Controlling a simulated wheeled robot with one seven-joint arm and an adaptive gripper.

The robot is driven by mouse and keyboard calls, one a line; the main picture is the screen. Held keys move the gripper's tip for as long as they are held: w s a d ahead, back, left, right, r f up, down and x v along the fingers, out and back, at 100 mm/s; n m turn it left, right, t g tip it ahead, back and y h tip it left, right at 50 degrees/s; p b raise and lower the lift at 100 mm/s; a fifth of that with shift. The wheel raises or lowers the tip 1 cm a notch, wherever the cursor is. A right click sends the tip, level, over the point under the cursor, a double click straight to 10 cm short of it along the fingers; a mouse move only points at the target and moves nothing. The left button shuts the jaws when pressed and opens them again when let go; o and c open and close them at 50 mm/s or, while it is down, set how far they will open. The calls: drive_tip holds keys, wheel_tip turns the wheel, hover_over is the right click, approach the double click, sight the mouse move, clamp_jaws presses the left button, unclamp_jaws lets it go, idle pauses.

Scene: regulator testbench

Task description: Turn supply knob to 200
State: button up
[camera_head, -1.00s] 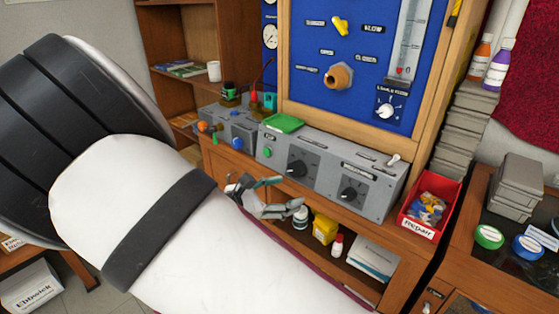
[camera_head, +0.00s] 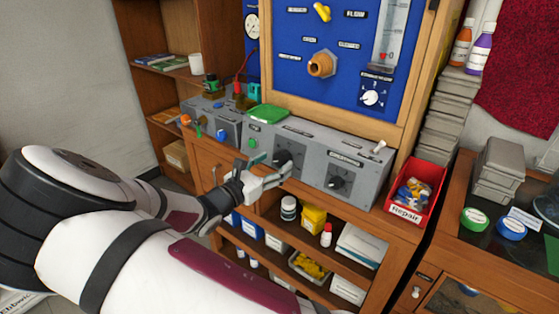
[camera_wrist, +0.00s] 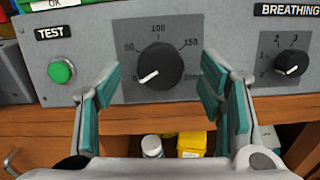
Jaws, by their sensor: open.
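The black supply knob (camera_wrist: 160,65) is on the grey test box (camera_head: 318,157), in the middle of a dial marked 50, 100, 150 and 200. Its white pointer line aims to the lower left, away from the 200 mark at lower right. My gripper (camera_wrist: 160,78) is open, with one teal-padded finger on each side of the knob and a gap on both sides. In the head view my gripper (camera_head: 272,170) is just in front of the knob (camera_head: 289,150) and partly covers it.
A smaller breathing knob (camera_wrist: 292,57) is on the right and a green test button (camera_wrist: 61,71) on the left. A red Repair bin (camera_head: 416,188) stands right of the box. Bottles and boxes sit on the shelf below. A green tray (camera_head: 269,112) lies on top.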

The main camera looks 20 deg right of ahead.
sight(280, 160)
drive_tip(key=shift+x, duration=1.6)
drive_tip(key=c, duration=1.2)
